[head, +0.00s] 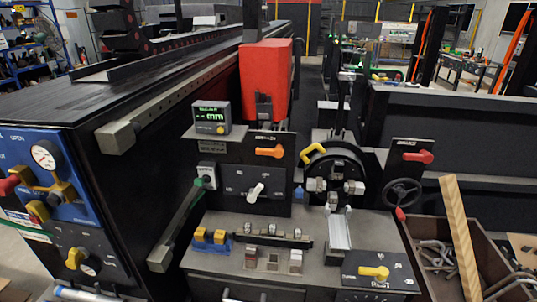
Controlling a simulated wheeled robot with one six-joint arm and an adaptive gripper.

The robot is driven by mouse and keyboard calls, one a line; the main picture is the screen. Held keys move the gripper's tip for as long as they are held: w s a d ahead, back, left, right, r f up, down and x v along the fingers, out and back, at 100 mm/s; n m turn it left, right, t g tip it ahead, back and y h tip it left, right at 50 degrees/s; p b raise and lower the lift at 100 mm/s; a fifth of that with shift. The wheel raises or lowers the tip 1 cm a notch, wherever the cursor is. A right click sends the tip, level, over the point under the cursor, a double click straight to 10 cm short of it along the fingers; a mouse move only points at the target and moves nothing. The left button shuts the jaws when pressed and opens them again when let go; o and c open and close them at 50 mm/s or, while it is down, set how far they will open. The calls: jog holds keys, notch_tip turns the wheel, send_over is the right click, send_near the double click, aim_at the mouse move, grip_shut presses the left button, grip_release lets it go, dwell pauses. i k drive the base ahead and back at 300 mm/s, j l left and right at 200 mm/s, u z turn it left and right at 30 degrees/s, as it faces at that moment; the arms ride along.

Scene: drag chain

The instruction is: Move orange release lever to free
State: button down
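The orange release lever (268,152) is on the upper black panel (226,150) in the middle of the head view, below the red block. Its handle lies about level. A small pale label above it is too small to read. My gripper does not show in this view, so I cannot tell where it is relative to the lever.
A display reading mm (211,117) stands left of the lever. A white lever (256,193) sits below it. A black chuck (334,172) with a yellow handle is to the right, then a red lever (418,156) and handwheel (403,194). A wooden plank (460,235) leans at right.

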aim_at(277, 152)
jog(key=i+u, duration=0.35)
jog(key=i, duration=0.55)
